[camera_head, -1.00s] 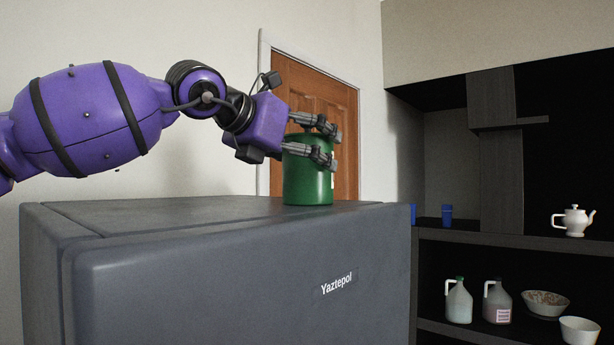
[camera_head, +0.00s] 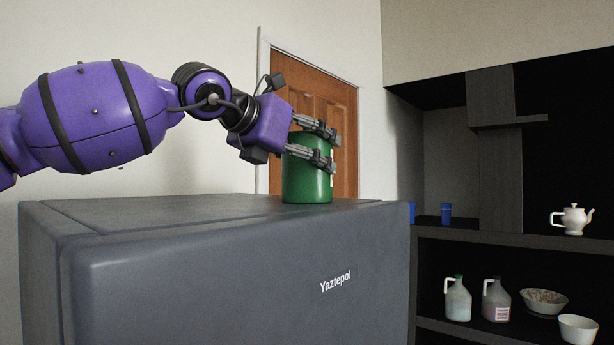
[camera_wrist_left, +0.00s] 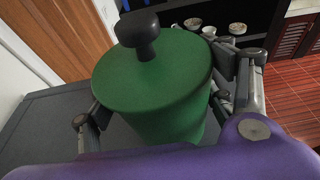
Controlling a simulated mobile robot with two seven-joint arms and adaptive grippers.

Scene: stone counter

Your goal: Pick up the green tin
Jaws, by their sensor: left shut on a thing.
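The green tin (camera_head: 307,181) stands upright at the right end of the grey box-like appliance top, in the head view. My left gripper (camera_head: 326,150) reaches in from the left and is shut on the upper part of the tin, one finger on each side. In the left wrist view the tin (camera_wrist_left: 160,85) fills the middle, with a dark knob (camera_wrist_left: 139,32) on its lid, and the fingers flank it. The tin's base looks level with the appliance top; I cannot tell whether there is a gap. My right gripper is not in view.
The grey appliance (camera_head: 220,260) marked "Yaztepol" has a clear top left of the tin. A wooden door (camera_head: 345,110) is behind. Dark shelves at right hold a white teapot (camera_head: 573,219), blue cups (camera_head: 446,212), jugs (camera_head: 458,300) and bowls (camera_head: 544,301).

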